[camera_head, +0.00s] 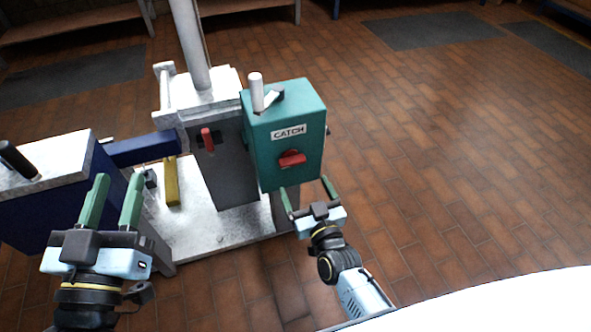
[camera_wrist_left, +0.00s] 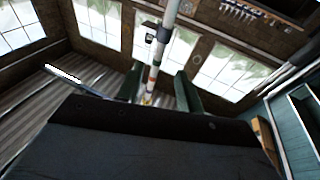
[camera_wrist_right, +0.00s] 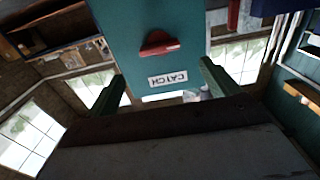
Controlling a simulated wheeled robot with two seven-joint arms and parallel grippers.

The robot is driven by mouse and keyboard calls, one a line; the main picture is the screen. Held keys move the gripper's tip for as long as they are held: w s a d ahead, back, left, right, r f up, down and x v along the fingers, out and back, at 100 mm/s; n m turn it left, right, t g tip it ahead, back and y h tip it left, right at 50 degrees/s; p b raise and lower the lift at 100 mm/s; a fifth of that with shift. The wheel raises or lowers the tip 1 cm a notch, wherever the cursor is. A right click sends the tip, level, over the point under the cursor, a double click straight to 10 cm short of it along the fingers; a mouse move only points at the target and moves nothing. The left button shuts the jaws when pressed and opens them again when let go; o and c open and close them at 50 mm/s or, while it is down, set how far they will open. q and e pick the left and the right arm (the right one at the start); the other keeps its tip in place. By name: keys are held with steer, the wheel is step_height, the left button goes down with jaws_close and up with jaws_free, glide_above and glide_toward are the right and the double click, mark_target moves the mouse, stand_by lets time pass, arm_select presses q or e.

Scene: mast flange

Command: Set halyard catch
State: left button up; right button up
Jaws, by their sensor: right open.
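The teal catch box (camera_head: 285,152) carries a white label reading CATCH (camera_head: 289,132) and a red knob (camera_head: 292,158) on its front. A white handle (camera_head: 256,92) stands upright on its top. In the right wrist view the box front, red knob (camera_wrist_right: 158,44) and label (camera_wrist_right: 168,79) show upside down. My right gripper (camera_head: 308,192) is open and empty, just in front of and below the red knob, apart from it. My left gripper (camera_head: 114,195) is open and empty, left of the mast base; its fingers also show in the left wrist view (camera_wrist_left: 157,82).
The grey mast post (camera_head: 222,150) stands left of the box with another red lever (camera_head: 207,138). A blue cabinet with a dark handle (camera_head: 18,160) is at far left. The tiled floor at right is clear.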

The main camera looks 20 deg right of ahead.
mark_target(294, 164)
steer(key=w+b, duration=0.2)
steer(key=w, duration=0.4)
steer(key=shift+w+a+f+b, duration=0.1)
steer(key=shift+w+b, duration=0.15)
steer(key=shift+b, duration=0.1)
arm_select(q)
steer(key=s+r+t+h, duration=0.1)
steer(key=s+r+t, duration=0.2)
steer(key=r+t, duration=0.3)
steer(key=shift+s+a+h, duration=0.15)
steer(key=shift+s+h, duration=0.1)
steer(key=shift+h, duration=0.15)
arm_select(e)
steer(key=shift+w, duration=0.75)
steer(key=c, duration=1)
